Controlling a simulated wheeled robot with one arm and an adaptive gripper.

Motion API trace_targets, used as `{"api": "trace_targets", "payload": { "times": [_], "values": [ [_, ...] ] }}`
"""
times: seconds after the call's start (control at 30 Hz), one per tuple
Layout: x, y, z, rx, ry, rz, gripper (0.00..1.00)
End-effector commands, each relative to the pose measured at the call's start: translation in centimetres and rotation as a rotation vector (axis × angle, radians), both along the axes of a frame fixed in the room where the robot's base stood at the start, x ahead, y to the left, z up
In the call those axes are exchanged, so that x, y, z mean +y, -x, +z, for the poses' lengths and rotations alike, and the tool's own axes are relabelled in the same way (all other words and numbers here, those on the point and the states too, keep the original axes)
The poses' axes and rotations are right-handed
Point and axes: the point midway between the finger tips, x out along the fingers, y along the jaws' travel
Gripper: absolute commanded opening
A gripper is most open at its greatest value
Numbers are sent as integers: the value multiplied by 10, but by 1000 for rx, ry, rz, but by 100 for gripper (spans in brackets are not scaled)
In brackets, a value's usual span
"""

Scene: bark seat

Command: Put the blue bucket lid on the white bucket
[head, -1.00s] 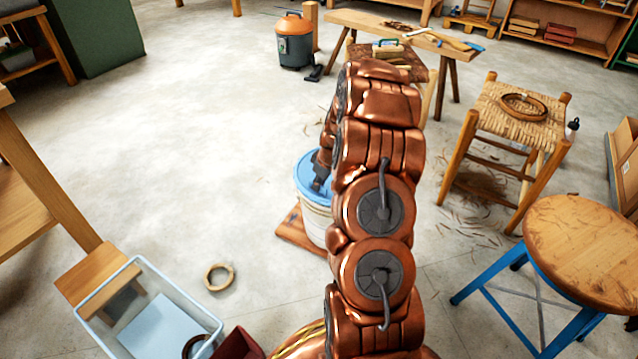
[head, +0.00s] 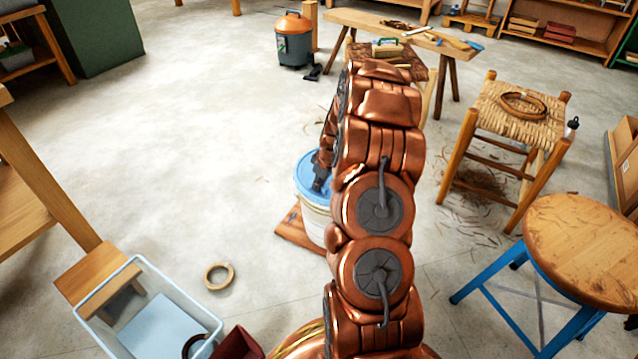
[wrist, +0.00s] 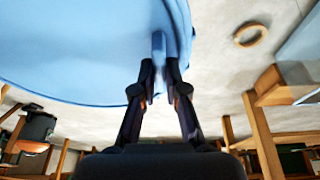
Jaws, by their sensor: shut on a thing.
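The blue bucket lid (head: 307,176) lies over the top of the white bucket (head: 314,222) in the head view. My arm hides its right side, so I cannot tell whether it is fully seated. The white bucket stands upright on a wooden board. My gripper (head: 318,184) is at the lid's top. In the wrist view the lid (wrist: 80,50) fills the upper left, and my gripper (wrist: 160,75) is shut on a narrow blue part of it between the fingertips. The white bucket is not clearly visible in the wrist view.
The wooden board (head: 292,232) lies under the bucket. A tape ring (head: 219,276) and a clear bin (head: 130,320) are at the lower left. A woven stool (head: 520,115) and a round blue-legged stool (head: 585,245) stand to the right. Floor left of the bucket is clear.

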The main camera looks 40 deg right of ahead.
Motion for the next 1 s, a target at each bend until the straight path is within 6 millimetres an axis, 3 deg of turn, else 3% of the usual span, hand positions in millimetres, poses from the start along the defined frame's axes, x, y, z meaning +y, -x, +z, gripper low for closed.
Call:
{"api": "trace_targets", "payload": {
  "times": [0.9,0.93,1.0],
  "values": [
    [0,0,-11,0,0,0,0],
    [0,0,-11,0,0,0,14],
    [0,0,-11,0,0,0,21]
  ]
}}
